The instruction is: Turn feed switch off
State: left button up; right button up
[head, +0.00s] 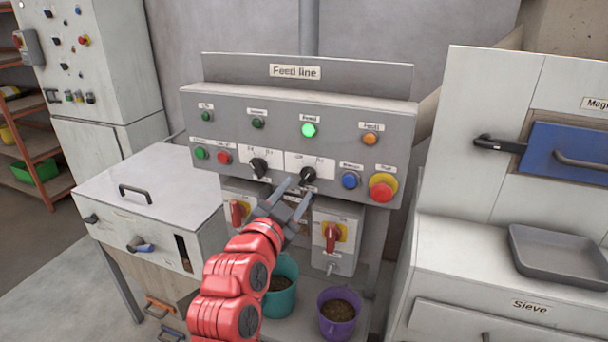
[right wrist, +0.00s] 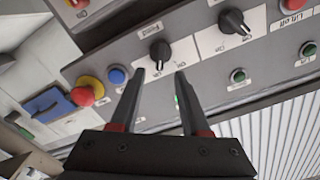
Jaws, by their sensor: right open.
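The feed switch is a black rotary knob (head: 308,175) on a white plate, on the grey Feed line panel (head: 400,112). In the right wrist view the knob (right wrist: 160,50) has a label reading "Feed" beside it. My right gripper (head: 301,186) is open, just in front of and below the knob. In the right wrist view its fingertips (right wrist: 160,74) are spread to either side of the knob's near edge, with nothing between them; I cannot tell whether they touch it. The feed lamp (head: 308,130) glows green. My left gripper is not in view.
A second black knob (head: 259,167) sits to the left. A blue button (head: 350,180) and a red emergency stop (head: 382,187) sit to the right. Red-handled switches (head: 331,236) are below. A teal bucket (head: 283,295) and a purple bucket (head: 338,318) stand under the panel.

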aim_at(306, 178)
jog(key=p+x, duration=0.1)
jog(key=x, duration=0.4)
jog(key=shift+w, duration=0.3)
grip_shut()
